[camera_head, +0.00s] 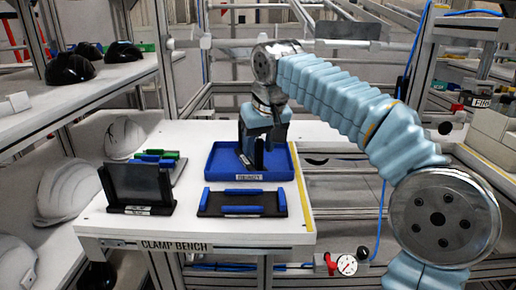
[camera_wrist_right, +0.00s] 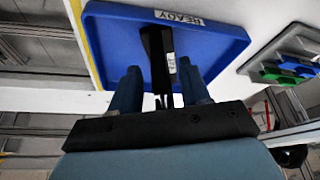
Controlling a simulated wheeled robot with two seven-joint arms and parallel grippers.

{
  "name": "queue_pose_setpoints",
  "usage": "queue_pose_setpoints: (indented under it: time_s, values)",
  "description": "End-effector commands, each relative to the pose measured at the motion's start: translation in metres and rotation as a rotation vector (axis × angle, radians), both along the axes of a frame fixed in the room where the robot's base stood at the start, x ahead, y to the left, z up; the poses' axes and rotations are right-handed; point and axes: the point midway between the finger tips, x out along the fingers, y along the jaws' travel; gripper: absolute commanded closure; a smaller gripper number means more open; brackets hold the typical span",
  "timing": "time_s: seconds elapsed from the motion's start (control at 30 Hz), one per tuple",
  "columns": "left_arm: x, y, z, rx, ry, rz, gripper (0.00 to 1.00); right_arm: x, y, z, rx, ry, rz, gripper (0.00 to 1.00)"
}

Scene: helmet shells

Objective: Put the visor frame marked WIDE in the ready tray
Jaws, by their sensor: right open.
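The blue ready tray (camera_head: 222,172) lies on the bench; its label reads READY in the right wrist view (camera_wrist_right: 110,30). A narrow black piece, seen edge-on and likely a visor frame (camera_wrist_right: 153,45), is in the tray area between my right gripper's fingers (camera_wrist_right: 160,88). It carries a white label too small to read. My right gripper (camera_head: 252,150) is open over the tray, with a finger on each side of the piece. Whether either finger touches it cannot be told. Another black upright panel (camera_head: 138,186) stands in a labelled holder at the bench's left. My left gripper is out of view.
A flat black holder with blue bars (camera_head: 242,203) lies in front of the tray. A grey rack with green and blue bars (camera_head: 158,160) is behind the upright panel. The white bench (camera_head: 195,230) is marked CLAMP BENCH. Shelves with helmet shells (camera_head: 70,68) stand at left.

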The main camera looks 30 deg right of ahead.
Motion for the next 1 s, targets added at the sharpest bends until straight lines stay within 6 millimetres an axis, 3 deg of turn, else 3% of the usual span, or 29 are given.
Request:
queue_pose_setpoints:
  time_s: [0.2,0.4,0.6,1.0]
  values:
    - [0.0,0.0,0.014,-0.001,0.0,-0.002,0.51,-0.019,0.003,0.052,-0.001,-0.005,0.002,0.54]
    - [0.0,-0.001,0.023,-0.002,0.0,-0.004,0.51,-0.033,0.005,0.083,0.0,-0.003,0.002,0.54]
    - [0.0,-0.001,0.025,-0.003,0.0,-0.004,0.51,-0.038,0.005,0.093,-0.001,-0.001,0.001,0.54]
    - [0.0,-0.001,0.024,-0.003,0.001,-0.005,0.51,-0.038,0.005,0.092,-0.001,-0.001,0.001,0.54]
